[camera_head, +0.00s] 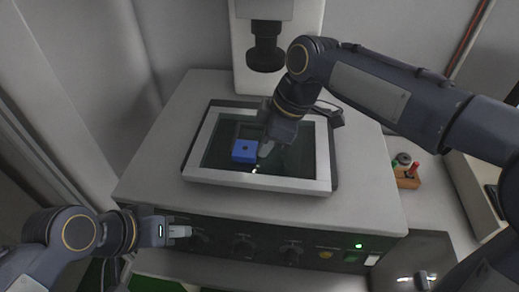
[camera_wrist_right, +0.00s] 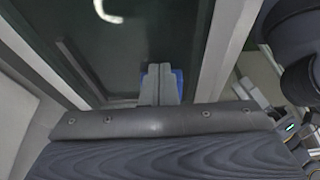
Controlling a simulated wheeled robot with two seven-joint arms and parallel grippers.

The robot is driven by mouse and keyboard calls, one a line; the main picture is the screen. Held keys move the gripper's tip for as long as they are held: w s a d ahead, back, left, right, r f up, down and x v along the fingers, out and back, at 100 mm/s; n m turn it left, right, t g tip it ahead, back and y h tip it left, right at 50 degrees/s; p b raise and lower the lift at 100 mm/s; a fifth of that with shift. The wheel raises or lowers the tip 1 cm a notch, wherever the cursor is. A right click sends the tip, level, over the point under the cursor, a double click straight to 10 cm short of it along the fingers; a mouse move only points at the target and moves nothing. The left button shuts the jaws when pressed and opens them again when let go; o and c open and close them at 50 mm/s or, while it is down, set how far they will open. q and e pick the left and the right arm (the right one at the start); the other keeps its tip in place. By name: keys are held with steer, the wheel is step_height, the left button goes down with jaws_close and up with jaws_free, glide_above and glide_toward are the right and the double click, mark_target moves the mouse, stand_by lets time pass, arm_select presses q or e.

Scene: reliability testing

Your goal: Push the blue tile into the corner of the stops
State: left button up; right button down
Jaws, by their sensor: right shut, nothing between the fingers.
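The blue tile (camera_head: 243,151) lies on the dark glass stage inside a pale frame, left of centre, with a small dark spot on top. My right gripper (camera_head: 265,150) points down just right of the tile, shut and empty; I cannot tell whether it touches it. In the right wrist view the shut fingers (camera_wrist_right: 160,80) hide most of the tile (camera_wrist_right: 178,82), whose blue edges show beside them. A dark raised bar (camera_wrist_right: 78,66) on the glass there looks like one stop; the stops' corner is not clear. My left gripper (camera_head: 180,231) is in front of the machine, away from the tile; its jaw state is unclear.
The pale frame (camera_head: 257,182) surrounds the glass. A black lens (camera_head: 265,50) hangs above the back of the stage. The front panel (camera_head: 275,246) has knobs and a green light. A small wooden holder (camera_head: 407,180) stands at the right.

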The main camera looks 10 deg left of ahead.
steer(key=shift+p+v, duration=1.65)
steer(key=shift+v, duration=0.6)
steer(key=shift+d, duration=0.2)
steer(key=shift+f, duration=0.1)
